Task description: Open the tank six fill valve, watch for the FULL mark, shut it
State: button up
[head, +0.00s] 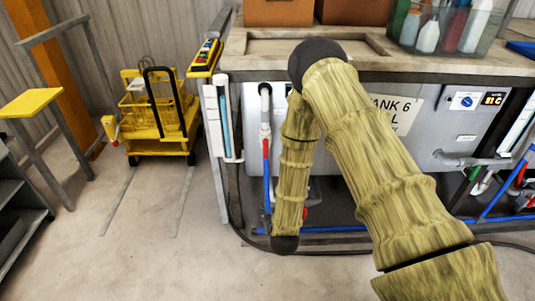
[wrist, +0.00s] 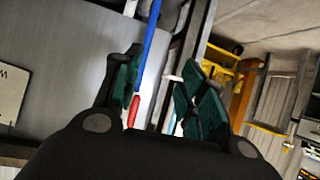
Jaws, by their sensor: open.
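The tank (head: 360,135) is a grey box with a sign reading "TANK 6", partly hidden by my arm. A pipe with a white fitting (head: 265,122) runs down its left front. A red valve handle (head: 266,148) lies along this pipe, above a blue pipe section (head: 267,190). A gauge tube with blue in it (head: 225,120) stands to the left; no FULL mark is readable. In the wrist view, my gripper (wrist: 162,68) is open with green-padded fingers. A red handle (wrist: 134,110) and blue pipe (wrist: 150,40) show between them. My arm hides the gripper in the head view.
Another red part (head: 305,214) shows low by my arm. A control dial (head: 466,101) and display are on the tank's right. A yellow trolley (head: 160,120) and a yellow-topped stand (head: 30,103) are at left. The floor at front left is clear.

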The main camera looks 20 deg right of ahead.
aim_at(266, 148)
jog(key=w+d+r+m+t+h+b, duration=0.25)
jog(key=w+r+t, duration=0.25)
jog(key=w+r, duration=0.7)
jog(key=shift+n+h, duration=0.35)
jog(key=shift+h, duration=0.1)
jog(key=x, duration=0.4)
jog(key=p+x, duration=0.1)
jog(key=x, duration=0.2)
jog(key=a+x, duration=0.1)
jog(key=x, duration=0.3)
jog(key=shift+w+d+f+p, duration=0.15)
jog(key=shift+w+f+p, duration=0.05)
jog(key=shift+w+p, duration=0.2)
grip_shut()
